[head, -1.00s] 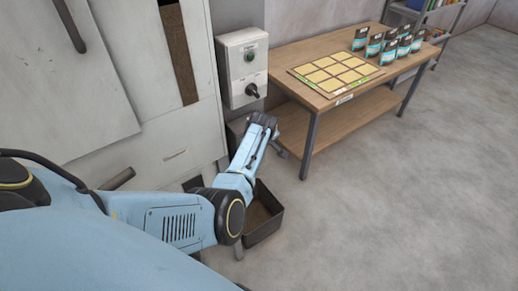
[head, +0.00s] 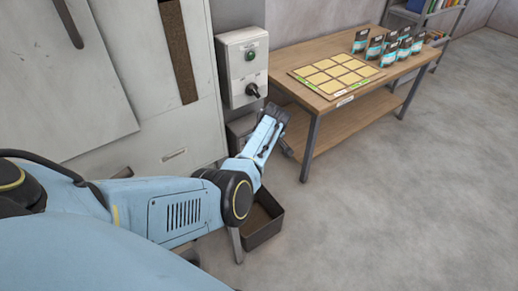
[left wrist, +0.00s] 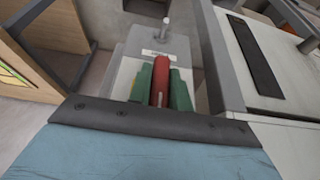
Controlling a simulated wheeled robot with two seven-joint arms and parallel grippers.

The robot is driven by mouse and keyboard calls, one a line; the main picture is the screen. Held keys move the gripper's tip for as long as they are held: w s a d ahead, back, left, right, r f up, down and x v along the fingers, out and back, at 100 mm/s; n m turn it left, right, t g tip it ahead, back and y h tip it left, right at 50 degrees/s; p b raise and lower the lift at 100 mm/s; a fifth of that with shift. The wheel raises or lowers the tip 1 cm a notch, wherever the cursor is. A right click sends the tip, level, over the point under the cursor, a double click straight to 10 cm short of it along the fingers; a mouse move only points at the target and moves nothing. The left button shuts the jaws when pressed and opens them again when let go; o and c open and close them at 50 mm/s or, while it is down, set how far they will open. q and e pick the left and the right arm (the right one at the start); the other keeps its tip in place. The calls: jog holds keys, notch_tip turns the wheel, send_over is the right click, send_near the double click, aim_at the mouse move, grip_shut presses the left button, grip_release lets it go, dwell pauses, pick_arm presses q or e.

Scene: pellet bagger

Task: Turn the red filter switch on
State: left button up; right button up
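In the left wrist view a red upright piece (left wrist: 161,80), which looks like the red switch, stands in front of a grey box (left wrist: 150,48) with a small label and a pale post. Green pieces (left wrist: 180,90) flank it on both sides; I cannot tell whether they belong to the switch or to my fingers. In the head view my left gripper (head: 274,114) is below and right of the wall control box (head: 240,68), near a lower grey box (head: 239,127) partly behind my arm. The red piece is hidden there. My finger opening is unclear. My right gripper is out of view.
The control box carries a green button (head: 250,55) and a black knob (head: 252,90). A wooden table (head: 300,60) with a yellow-squared board (head: 336,75) and several pouches (head: 375,45) stands close right. A dark open bin (head: 275,222) is on the floor below my arm.

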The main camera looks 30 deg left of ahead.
pick_arm(q)
jog(key=o, duration=0.4)
jog(key=shift+w+a+r, duration=0.3)
jog(key=shift+a+r, duration=0.1)
jog(key=shift+s+f, duration=0.15)
jog(key=shift+d, duration=0.2)
jog(key=shift+s+d, duration=0.1)
jog(key=v, duration=1.3)
